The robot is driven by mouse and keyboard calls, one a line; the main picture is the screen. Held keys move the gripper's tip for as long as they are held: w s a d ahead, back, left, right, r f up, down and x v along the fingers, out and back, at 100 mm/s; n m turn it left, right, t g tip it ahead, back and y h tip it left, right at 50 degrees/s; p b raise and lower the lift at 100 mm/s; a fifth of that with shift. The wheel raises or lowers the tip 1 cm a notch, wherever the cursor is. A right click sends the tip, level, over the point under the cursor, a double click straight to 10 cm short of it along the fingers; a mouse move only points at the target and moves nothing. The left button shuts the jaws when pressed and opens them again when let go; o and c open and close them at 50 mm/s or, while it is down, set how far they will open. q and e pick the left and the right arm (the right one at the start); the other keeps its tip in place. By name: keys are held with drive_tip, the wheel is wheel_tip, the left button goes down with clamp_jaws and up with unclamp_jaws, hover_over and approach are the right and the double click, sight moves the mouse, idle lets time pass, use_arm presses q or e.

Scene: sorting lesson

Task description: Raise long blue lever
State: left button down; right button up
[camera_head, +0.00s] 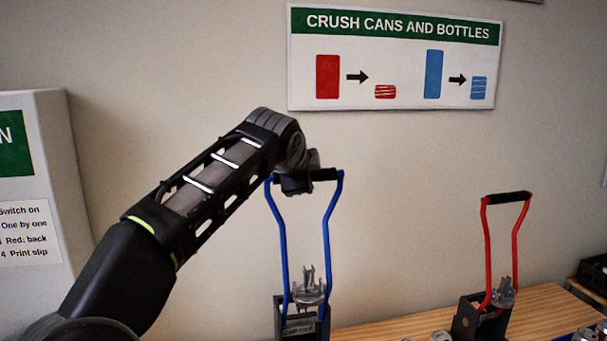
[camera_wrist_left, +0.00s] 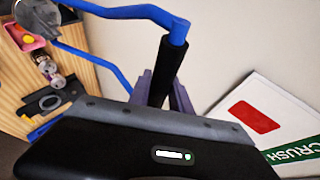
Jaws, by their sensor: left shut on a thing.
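The long blue lever (camera_head: 333,226) stands upright on its dark crusher base (camera_head: 301,320), with its black crossbar grip at the top. My left gripper (camera_head: 296,183) is at the left part of that grip, mostly hidden behind my own wrist in the head view. In the left wrist view the purple-grey fingers (camera_wrist_left: 164,95) are shut around the black grip (camera_wrist_left: 167,68), and the blue lever bars (camera_wrist_left: 125,12) run off to the left. My right gripper is not in view.
A red-levered crusher (camera_head: 485,315) stands to the right on the wooden table (camera_head: 400,328), with several cans near its foot. A white cabinet (camera_head: 60,170) is at the left. A sign (camera_head: 395,57) hangs on the wall behind. A dark crate (camera_head: 592,278) is at the right edge.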

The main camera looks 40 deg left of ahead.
use_arm(q)
drive_tip(key=shift+a, duration=0.15)
drive_tip(key=c, duration=1.5)
unclamp_jaws()
drive_tip(key=shift+w+a+f, duration=0.1)
drive_tip(key=shift+o, duration=1.3)
drive_tip(key=shift+w+a+f, duration=0.1)
drive_tip(key=shift+w, duration=0.1)
drive_tip(key=shift+o, duration=0.3)
drive_tip(key=shift+s, duration=0.15)
drive_tip(key=shift+s+d+r, duration=0.2)
drive_tip(key=shift+d+r, duration=0.05)
drive_tip(key=b+v, duration=0.1)
drive_tip(key=v, duration=0.6)
drive_tip(key=shift+b, duration=0.35)
